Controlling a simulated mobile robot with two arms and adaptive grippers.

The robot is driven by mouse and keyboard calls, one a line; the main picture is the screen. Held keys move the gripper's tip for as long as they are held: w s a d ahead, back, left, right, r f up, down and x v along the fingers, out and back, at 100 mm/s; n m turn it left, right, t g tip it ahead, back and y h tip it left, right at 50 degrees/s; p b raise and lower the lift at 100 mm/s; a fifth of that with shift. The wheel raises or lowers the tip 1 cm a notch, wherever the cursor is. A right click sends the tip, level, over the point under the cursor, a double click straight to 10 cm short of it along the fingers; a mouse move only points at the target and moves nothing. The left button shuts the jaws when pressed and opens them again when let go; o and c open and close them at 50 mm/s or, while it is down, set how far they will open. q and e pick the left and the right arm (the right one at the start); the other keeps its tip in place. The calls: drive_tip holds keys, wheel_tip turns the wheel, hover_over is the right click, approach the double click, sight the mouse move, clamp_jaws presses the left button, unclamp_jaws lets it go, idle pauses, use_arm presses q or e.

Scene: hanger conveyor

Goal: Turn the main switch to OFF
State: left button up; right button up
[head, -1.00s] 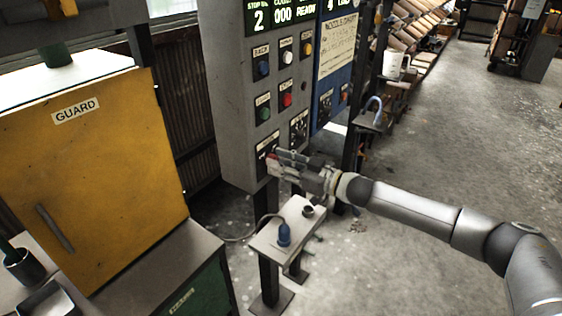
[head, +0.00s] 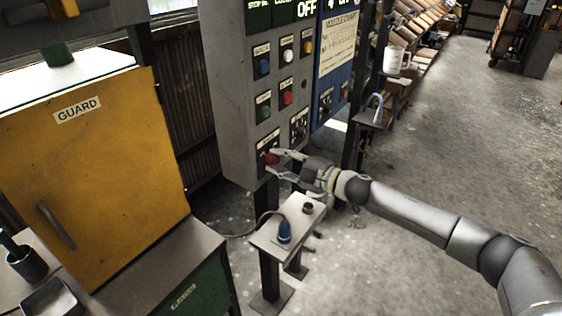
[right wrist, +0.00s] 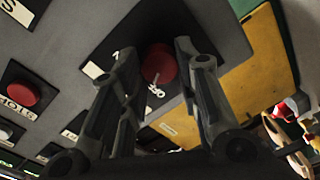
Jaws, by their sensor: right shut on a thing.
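The main switch (head: 271,159) is a red knob on a dark plate at the bottom of the grey control panel (head: 233,128). In the right wrist view, the red knob (right wrist: 158,65) sits between my two fingers, with a small white mark beside its lower edge. My right gripper (head: 279,163) reaches in from the right and is shut on the knob, one finger on each side. It also shows in the right wrist view (right wrist: 157,62). My left gripper is not in view.
Coloured buttons (head: 285,97) sit above the switch on the panel. A small stand (head: 275,242) with a blue item is below the gripper. A yellow guard cabinet (head: 100,180) stands at left.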

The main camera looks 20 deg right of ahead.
drive_tip(key=shift+n, duration=1.6)
drive_tip(key=o, duration=1)
drive_tip(key=shift+a, duration=0.1)
drive_tip(key=v, duration=1.2)
drive_tip(key=shift+s, duration=0.15)
